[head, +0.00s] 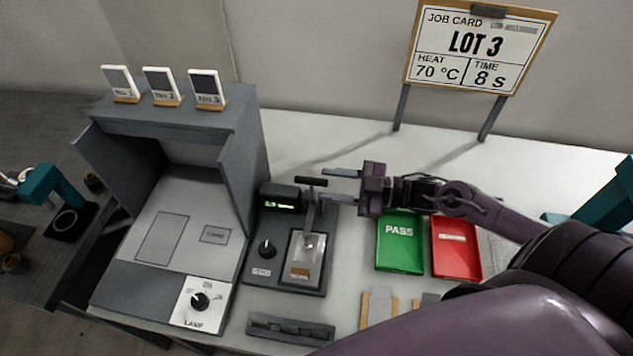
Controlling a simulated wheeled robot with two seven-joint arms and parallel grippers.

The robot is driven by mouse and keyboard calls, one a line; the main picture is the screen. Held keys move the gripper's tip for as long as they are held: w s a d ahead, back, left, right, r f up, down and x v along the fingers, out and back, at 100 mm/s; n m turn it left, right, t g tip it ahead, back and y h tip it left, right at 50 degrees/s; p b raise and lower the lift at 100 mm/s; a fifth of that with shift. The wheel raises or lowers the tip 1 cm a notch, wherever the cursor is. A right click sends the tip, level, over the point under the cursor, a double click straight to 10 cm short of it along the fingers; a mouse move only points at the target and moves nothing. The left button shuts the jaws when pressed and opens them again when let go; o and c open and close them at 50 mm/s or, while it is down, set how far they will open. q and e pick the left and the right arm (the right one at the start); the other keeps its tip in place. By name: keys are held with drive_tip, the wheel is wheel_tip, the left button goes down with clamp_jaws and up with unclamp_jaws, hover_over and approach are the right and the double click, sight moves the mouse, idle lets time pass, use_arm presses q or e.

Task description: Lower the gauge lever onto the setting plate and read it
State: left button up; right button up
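The gauge (262,285) is a dark grey unit on the white table, with a small green-lit display (281,205) and a black knob (266,249). The display's characters are too small to read. Its lever (312,207) stands raised and topped by a dark crossbar handle (311,182). The setting plate (303,270) is a pale metal plate with a brownish label on the gauge's front right, below the lever. My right gripper (330,185) is open, its fingers pointing left, just right of the crossbar. I cannot tell whether it touches the lever. My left gripper is not in view.
A grey lamp booth (185,215) stands left, with small sample cards on top. A green PASS tray (401,245) and red tray (456,250) lie right, partly under my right arm. A dark slotted rack (290,328) lies in front. A job card board (478,47) stands behind.

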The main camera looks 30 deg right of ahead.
drive_tip(key=shift+v, duration=1.3)
